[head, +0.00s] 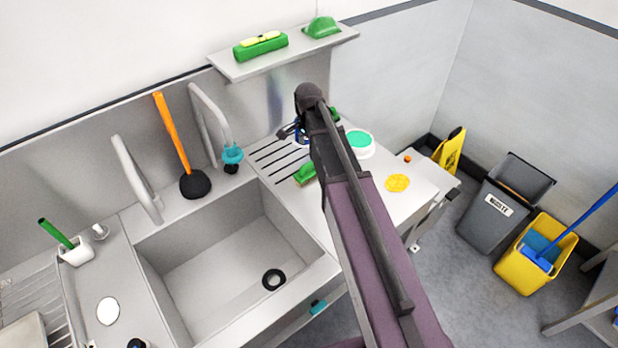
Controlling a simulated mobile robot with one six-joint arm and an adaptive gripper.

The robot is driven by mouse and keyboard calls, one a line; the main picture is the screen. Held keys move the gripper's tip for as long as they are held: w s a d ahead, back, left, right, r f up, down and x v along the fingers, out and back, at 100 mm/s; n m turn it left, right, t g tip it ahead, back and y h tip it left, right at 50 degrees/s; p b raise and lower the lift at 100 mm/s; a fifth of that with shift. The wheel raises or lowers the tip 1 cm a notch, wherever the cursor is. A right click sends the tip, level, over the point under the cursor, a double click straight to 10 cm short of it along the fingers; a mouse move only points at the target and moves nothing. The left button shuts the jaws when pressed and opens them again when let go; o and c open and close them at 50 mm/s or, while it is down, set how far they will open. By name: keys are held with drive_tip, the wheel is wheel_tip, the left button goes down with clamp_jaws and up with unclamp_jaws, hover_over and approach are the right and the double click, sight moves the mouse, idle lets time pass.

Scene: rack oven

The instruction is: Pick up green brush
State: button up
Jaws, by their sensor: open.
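A green brush-like object (305,174) lies on the ribbed drainboard right of the sink, its right end hidden behind my arm. A green handle (54,232) stands tilted in a small white holder (76,253) at the left; I cannot tell whether it is a brush. My gripper (291,132) is over the far part of the drainboard, beyond the green object and apart from it. It is open, its fingers small and partly hidden by my arm. A blue item (301,137) shows close by the gripper; I cannot tell whether they touch.
A wall shelf (236,73) holds a green box-like item (261,47) and a green scoop-like item (322,28). An orange-handled plunger (178,147) and taps stand behind the sink (221,262). A white-green tub (358,144) and yellow sponge (397,183) sit right of my arm.

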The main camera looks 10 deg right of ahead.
sight(309, 162)
drive_tip(key=shift+f+b, duration=2.1)
drive_tip(key=shift+f, duration=0.3)
drive_tip(key=shift+d+f+b, duration=0.2)
drive_tip(key=shift+f+b, duration=2.4)
clamp_jaws()
